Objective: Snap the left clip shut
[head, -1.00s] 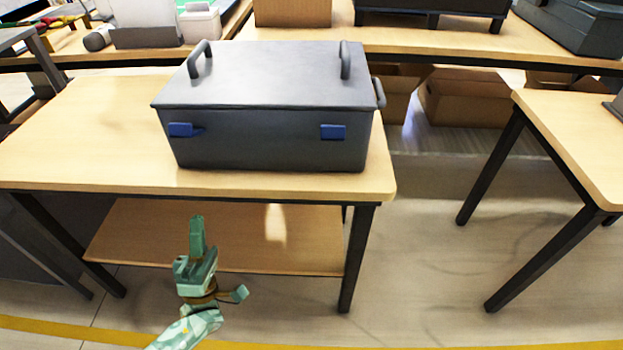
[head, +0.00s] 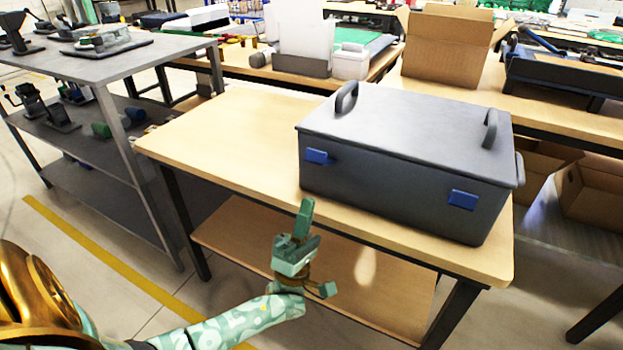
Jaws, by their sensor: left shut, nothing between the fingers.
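A dark grey lidded box (head: 390,185) sits on the right part of a wooden table (head: 225,140). Its lid (head: 420,125) lies down on the box and has upright handles. On the front face are two blue clips: the left clip (head: 318,156) and the right clip (head: 463,200). The left clip looks slightly tilted out at its right end; I cannot tell for certain whether it is latched. My left gripper (head: 305,208) is shut and empty, pointing up in front of the table's front edge, below the left clip and apart from it. My right gripper is not in view.
A grey metal shelf (head: 120,65) with several small devices stands at the left. Behind are a wooden bench with a white bin (head: 350,62) and an open cardboard box (head: 445,45). The table's left half is clear. A lower wooden shelf (head: 380,290) lies beneath.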

